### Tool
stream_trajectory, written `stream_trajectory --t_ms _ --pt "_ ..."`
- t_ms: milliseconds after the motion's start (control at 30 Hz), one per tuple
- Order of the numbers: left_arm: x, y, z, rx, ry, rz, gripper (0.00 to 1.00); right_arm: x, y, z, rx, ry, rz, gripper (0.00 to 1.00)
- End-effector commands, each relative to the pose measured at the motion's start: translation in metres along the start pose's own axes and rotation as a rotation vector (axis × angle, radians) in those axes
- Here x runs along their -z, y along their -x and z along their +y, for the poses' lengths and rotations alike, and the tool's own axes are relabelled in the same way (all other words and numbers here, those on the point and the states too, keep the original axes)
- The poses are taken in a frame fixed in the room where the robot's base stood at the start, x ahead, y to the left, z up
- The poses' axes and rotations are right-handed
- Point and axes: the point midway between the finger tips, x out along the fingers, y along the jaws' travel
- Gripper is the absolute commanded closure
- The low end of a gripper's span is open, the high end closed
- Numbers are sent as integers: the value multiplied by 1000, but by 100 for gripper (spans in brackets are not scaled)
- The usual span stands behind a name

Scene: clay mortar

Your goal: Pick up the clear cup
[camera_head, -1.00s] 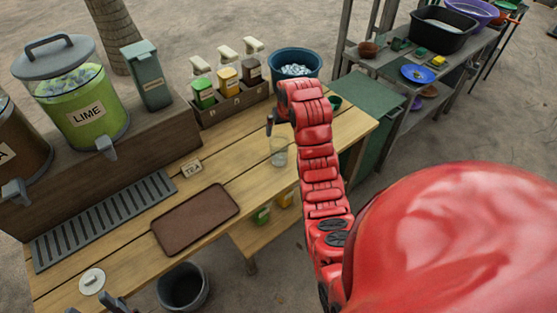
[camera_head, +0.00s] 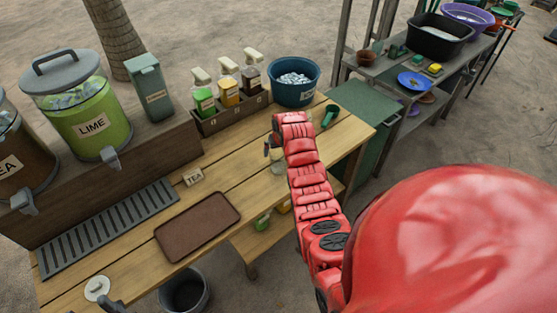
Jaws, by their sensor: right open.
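The clear cup (camera_head: 279,167) stands on the wooden table, right of the middle, and is partly hidden by my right gripper and arm. My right gripper (camera_head: 271,153) is open and points down at the cup's upper left side. I cannot tell whether the fingers touch the cup or surround it. A dark tip of my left gripper (camera_head: 114,307) shows at the bottom left edge; its jaws cannot be made out.
A bottle caddy (camera_head: 232,112), a blue ice tub (camera_head: 293,83) and a green scoop (camera_head: 330,116) stand behind. A LIME dispenser (camera_head: 85,105) is at left. A grey bin (camera_head: 184,292) stands in front.

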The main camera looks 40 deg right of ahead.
Motion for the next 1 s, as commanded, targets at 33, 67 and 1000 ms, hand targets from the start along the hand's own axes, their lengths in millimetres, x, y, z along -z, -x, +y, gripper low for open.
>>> stream_trajectory --t_ms 33,67,1000 --pt "0 0 0 0 0 0 50 0 0 0 0 0 0 0" --pt "0 0 0 0 0 0 50 0 -1 0 0 0 0 0" --pt "0 1 0 0 0 0 50 0 0 0 0 0 -1 96"
